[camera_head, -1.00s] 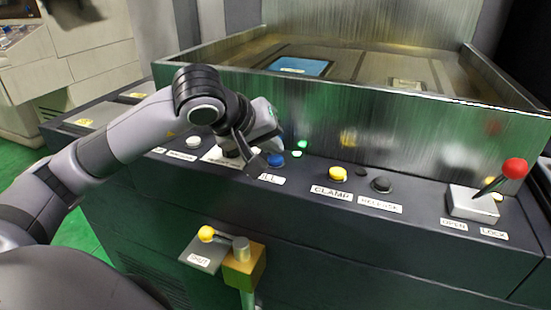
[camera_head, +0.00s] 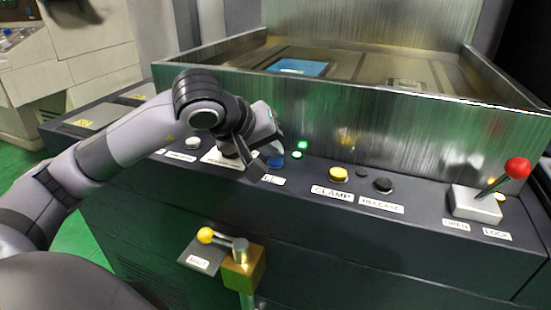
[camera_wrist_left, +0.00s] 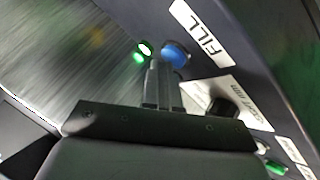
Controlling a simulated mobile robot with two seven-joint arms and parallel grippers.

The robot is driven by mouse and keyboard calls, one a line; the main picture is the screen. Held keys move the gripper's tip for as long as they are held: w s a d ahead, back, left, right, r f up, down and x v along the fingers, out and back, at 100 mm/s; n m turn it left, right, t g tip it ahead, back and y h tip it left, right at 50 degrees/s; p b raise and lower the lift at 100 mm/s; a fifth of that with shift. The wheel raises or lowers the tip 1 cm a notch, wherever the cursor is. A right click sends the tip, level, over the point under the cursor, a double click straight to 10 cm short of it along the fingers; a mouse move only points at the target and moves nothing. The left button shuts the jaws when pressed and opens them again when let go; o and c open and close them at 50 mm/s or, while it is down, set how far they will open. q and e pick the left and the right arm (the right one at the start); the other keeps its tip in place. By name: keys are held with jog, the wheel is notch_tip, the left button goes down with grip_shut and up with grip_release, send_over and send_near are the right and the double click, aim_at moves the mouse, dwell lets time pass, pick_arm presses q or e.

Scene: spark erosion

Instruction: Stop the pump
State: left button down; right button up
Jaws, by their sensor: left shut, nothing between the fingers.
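No control in view has a readable pump label. My left gripper (camera_head: 257,168) is shut and empty over the left part of the control panel, beside the blue button (camera_head: 276,160). In the left wrist view its fingertips (camera_wrist_left: 163,68) lie next to the blue button (camera_wrist_left: 178,54), labelled FILL; contact cannot be told. A lit green lamp (camera_wrist_left: 145,47) is close beside the fingers. A black knob (camera_wrist_left: 222,108) with a partly readable label is right of them. My right gripper is not in view.
A yellow CLAMP button (camera_head: 338,174), a black RELEASE button (camera_head: 383,185) and a red-knobbed OPEN/LOCK lever (camera_head: 516,168) are to the right. A yellow-knobbed valve handle (camera_head: 205,235) projects below the panel. The metal tank wall (camera_head: 400,130) rises behind the buttons.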

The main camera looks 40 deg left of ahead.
aim_at(271, 162)
pick_arm(q)
jog(key=shift+f, duration=0.1)
dwell(0.3)
jog(key=shift+r+p, duration=0.6)
jog(key=shift+r, duration=0.3)
notch_tip(271, 162, up, 5)
jog(key=p, duration=0.3)
jog(key=shift+p, duration=0.4)
jog(key=shift+s, duration=0.15)
